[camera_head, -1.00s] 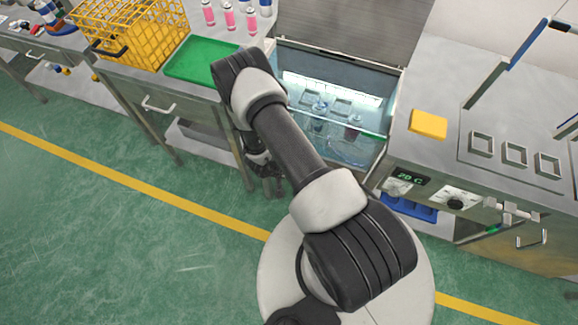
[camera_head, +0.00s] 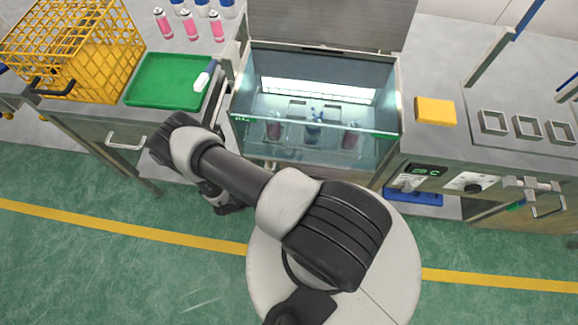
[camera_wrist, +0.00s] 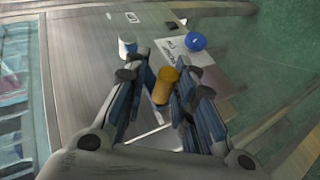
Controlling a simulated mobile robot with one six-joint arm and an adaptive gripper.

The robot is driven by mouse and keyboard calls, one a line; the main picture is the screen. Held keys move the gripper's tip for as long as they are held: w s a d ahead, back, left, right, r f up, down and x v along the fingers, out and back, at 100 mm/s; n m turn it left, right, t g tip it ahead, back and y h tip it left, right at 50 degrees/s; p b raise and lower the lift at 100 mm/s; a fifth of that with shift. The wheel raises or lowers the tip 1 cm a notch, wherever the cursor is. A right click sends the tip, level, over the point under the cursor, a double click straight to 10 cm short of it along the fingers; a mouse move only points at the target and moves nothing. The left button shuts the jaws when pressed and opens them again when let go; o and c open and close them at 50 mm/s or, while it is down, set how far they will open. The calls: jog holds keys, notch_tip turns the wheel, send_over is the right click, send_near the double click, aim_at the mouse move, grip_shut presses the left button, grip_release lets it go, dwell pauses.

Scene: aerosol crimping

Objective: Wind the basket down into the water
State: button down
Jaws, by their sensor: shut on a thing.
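The glass-fronted water tank (camera_head: 388,92) stands open at the middle of the head view, lit from inside. Dark reddish cans (camera_head: 350,135) and a blue-topped item (camera_head: 314,125) show through its front glass. I cannot make out the basket's frame or its depth clearly. My gripper (camera_head: 226,203) hangs low in front of the bench, left of the tank, partly hidden by my arm. In the wrist view, my gripper's fingers are closed around a yellow-orange cylindrical knob (camera_wrist: 164,88). What the knob joins to is mostly hidden.
A yellow wire crate (camera_head: 120,50), a green tray (camera_head: 165,82) and pink cans (camera_head: 190,25) sit on the left bench. A yellow block (camera_head: 435,111) lies right of the tank. The wrist view shows a white cylinder (camera_wrist: 127,46) and a blue round cap (camera_wrist: 196,41).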

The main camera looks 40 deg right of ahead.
jog(key=shift+f, duration=0.55)
jog(key=c, duration=1.6)
grip_release()
jog(key=shift+w+d, duration=0.1)
jog(key=shift+d, duration=0.1)
jog(key=shift+o, duration=0.2)
jog(key=shift+a+r, duration=0.1)
jog(key=v, duration=1.2)
